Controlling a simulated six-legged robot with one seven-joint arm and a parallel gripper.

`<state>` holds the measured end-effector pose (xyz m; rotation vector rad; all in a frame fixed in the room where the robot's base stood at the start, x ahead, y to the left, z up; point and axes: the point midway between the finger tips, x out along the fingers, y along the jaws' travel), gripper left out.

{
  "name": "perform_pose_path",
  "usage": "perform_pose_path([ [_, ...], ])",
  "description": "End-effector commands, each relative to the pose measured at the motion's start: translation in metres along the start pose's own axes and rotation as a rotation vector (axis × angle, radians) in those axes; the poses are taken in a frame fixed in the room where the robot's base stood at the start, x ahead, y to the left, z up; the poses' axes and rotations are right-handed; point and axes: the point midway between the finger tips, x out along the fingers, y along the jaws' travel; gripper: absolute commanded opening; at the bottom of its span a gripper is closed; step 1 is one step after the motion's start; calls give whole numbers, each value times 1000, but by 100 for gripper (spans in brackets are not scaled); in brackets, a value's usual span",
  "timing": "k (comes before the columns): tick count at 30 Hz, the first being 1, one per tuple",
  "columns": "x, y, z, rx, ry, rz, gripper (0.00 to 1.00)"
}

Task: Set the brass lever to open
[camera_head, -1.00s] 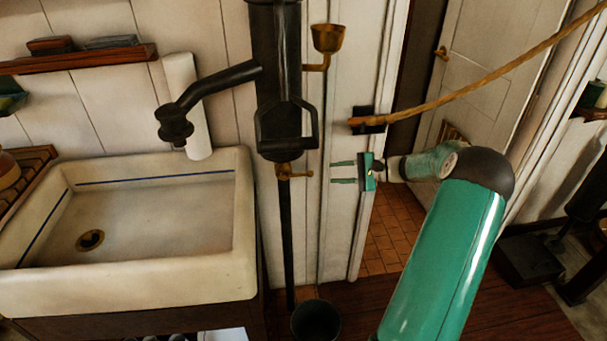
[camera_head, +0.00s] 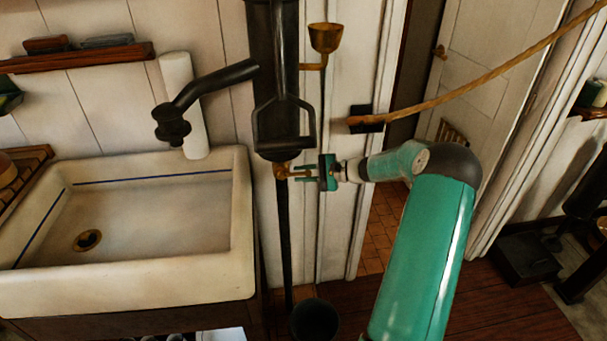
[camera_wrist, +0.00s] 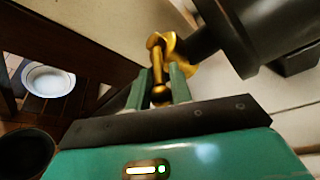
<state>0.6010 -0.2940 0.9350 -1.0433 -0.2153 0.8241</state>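The brass lever (camera_head: 283,172) sits at the lower end of the black pump body, above a dark pipe. In the wrist view the brass lever (camera_wrist: 156,62) runs from its brass valve down towards my gripper and ends in a rounded knob. My gripper (camera_head: 305,173) has come in from the right at lever height. In the wrist view the green fingers of my gripper (camera_wrist: 162,88) are apart, one on each side of the lever's knob end. The fingers look open around it; whether either one touches it is hard to tell.
The black pump (camera_head: 275,75) with its spout stands right of the white sink (camera_head: 130,275). A brass cup (camera_head: 325,38) is on a thin pipe above. A dark bucket (camera_head: 315,320) stands below.

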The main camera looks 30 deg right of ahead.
Motion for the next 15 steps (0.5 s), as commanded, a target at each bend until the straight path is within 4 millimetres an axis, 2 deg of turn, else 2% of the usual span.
perform_pose_path([
  [1, 0, 0, 0, 0, 0, 0, 8],
  [3, 0, 0, 0, 0, -1, 0, 0],
  [15, 0, 3, -1, 13, -22, -29, 0],
])
